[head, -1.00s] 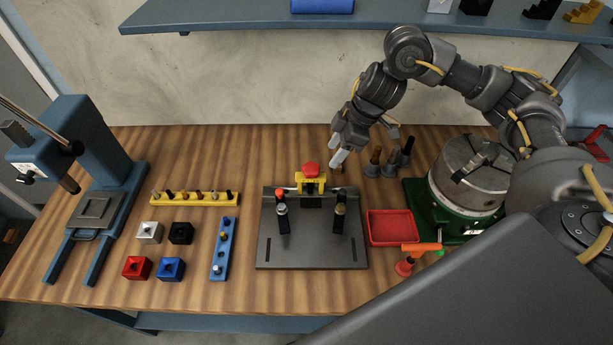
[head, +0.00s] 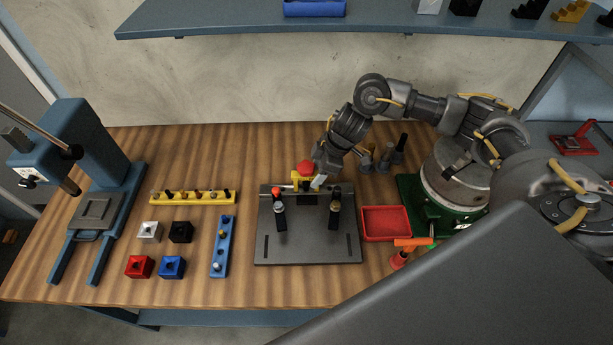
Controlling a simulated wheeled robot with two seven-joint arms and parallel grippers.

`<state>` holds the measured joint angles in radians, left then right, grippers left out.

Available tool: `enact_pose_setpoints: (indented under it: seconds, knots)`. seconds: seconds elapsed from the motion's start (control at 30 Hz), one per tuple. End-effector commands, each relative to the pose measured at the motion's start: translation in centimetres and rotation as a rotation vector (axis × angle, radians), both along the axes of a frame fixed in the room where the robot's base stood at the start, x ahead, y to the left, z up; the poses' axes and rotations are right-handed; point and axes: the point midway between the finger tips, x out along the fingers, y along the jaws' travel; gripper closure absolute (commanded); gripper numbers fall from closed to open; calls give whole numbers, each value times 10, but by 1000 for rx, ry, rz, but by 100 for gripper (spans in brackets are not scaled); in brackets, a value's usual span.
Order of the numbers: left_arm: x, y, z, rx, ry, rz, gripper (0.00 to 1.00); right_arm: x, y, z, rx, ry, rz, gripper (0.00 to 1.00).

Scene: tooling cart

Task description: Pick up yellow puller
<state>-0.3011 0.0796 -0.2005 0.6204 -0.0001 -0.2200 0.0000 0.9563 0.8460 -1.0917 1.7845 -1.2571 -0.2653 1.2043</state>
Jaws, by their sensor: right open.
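The yellow puller (head: 297,179) with a red knob on top sits at the back edge of a dark grey fixture plate (head: 310,252), in the middle of the bench. My right gripper (head: 317,179) is open at the puller's right side, its pale fingers pointing down. It partly covers the right part of the puller. I cannot tell whether the fingers touch it. My left gripper is not in view.
Two dark upright pins (head: 335,210) stand on the plate. A red tray (head: 386,223) and a green-based round chuck (head: 452,185) are on the right. Several coloured blocks (head: 172,267), a yellow rack (head: 193,197) and a blue press (head: 95,150) are on the left. A shelf overhangs the back.

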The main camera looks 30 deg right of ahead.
Motion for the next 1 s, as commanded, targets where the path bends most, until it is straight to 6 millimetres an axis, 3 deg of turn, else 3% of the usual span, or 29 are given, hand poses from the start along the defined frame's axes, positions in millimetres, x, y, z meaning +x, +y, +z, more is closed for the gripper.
enact_pose_setpoints:
  seconds: [0.2,0.57,1.0]
  knots:
    - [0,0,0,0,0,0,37,0,0,0,1,0,0,54]
    - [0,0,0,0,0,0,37,0,0,0,0,-1,0,100]
    - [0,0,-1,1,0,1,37,2,1,4,2,-5,0,100]
